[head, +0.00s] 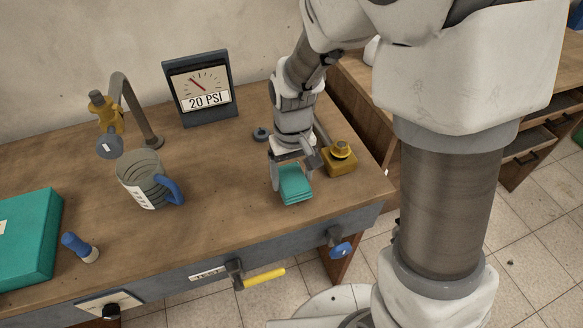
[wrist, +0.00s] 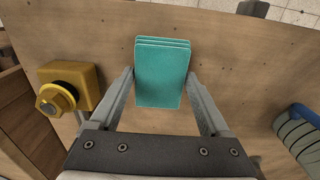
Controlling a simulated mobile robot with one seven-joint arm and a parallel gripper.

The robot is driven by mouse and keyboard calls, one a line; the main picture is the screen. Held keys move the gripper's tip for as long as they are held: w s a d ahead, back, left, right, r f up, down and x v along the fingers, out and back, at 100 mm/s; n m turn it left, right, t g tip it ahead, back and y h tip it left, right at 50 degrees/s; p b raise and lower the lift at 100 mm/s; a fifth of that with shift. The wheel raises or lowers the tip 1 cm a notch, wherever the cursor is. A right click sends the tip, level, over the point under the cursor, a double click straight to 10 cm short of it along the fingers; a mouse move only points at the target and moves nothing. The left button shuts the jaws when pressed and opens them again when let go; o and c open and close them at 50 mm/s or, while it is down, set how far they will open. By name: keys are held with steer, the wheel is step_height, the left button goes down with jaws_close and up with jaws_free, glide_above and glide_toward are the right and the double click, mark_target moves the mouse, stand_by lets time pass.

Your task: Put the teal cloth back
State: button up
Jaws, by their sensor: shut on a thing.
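The teal cloth (head: 295,184) is a small folded stack near the right end of the wooden bench (head: 218,217). In the wrist view the teal cloth (wrist: 162,75) sits between the fingers of my gripper (wrist: 163,88), its layered edge facing away. My gripper (head: 292,176) points down and is shut on the cloth, with one finger on each side. I cannot tell whether the cloth touches the bench top or is held just above it.
A yellow block with a knob (head: 339,158) stands close to the right of my gripper. A measuring jug (head: 143,178), gauge (head: 199,88), brass tap (head: 105,112), blue-capped bottle (head: 80,247) and teal case (head: 25,238) are to the left. The bench between jug and cloth is clear.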

mark_target(293, 179)
steer(key=shift+f, duration=1.1)
steer(key=shift+f+b, duration=0.25)
steer(key=shift+b, duration=0.05)
steer(key=o, duration=1.2)
steer(key=shift+c, duration=0.2)
steer(key=shift+r, duration=0.1)
step_height(293, 179, up, 12)
steer(key=f+p, duration=0.1)
steer(key=p, duration=0.2)
steer(key=s+d+r+m+t, duration=0.3)
steer(key=s+d+r+t, duration=0.2)
steer(key=s+d+r, duration=0.5)
step_height(293, 179, up, 3)
steer(key=shift+s+d+r+t, duration=0.1)
steer(key=shift+s+d+t, duration=0.25)
steer(key=shift+s, duration=0.85)
